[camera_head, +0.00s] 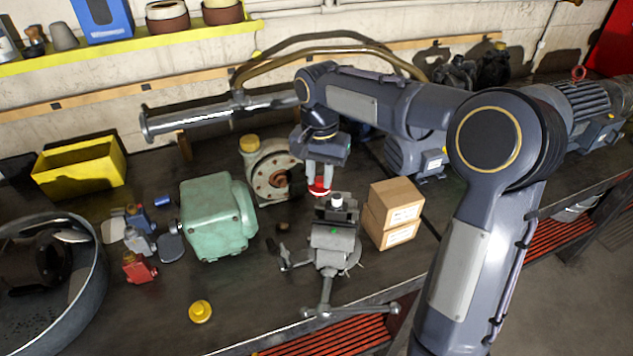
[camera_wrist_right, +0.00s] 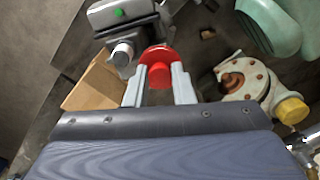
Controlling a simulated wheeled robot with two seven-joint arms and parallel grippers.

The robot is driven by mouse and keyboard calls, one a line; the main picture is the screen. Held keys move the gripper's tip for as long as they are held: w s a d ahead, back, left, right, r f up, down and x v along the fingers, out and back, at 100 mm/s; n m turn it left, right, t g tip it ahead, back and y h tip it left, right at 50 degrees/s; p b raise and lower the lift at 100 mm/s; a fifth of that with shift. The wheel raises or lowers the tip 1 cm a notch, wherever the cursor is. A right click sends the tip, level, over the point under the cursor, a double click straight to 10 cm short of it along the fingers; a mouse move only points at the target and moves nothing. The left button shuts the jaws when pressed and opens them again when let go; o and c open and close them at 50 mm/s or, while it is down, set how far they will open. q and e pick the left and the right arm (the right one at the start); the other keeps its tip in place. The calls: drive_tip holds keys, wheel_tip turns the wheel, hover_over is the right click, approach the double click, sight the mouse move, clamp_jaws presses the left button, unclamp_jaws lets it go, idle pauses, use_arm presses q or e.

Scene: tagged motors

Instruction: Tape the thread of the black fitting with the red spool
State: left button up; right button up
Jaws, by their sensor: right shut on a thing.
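My right gripper (camera_head: 319,186) points down over the bench and is shut on the red spool (camera_head: 319,188). In the right wrist view the spool (camera_wrist_right: 158,66) sits between both fingertips (camera_wrist_right: 160,90). A grey vise (camera_head: 332,238) with a green dot stands just in front of the spool. A fitting (camera_head: 337,201) with a pale, silvery end stands upright at the top of the vise, close to the right of the spool. In the right wrist view the fitting's end (camera_wrist_right: 122,53) is beside the spool; contact cannot be told. My left gripper is not in view.
Two cardboard boxes (camera_head: 393,214) stand right of the vise. A green housing (camera_head: 213,217) and a round flanged pump (camera_head: 270,170) stand to the left. A yellow bin (camera_head: 80,168) is at the far left.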

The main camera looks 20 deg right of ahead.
drive_tip(key=shift+a+r, duration=0.1)
drive_tip(key=shift+r, duration=2.75)
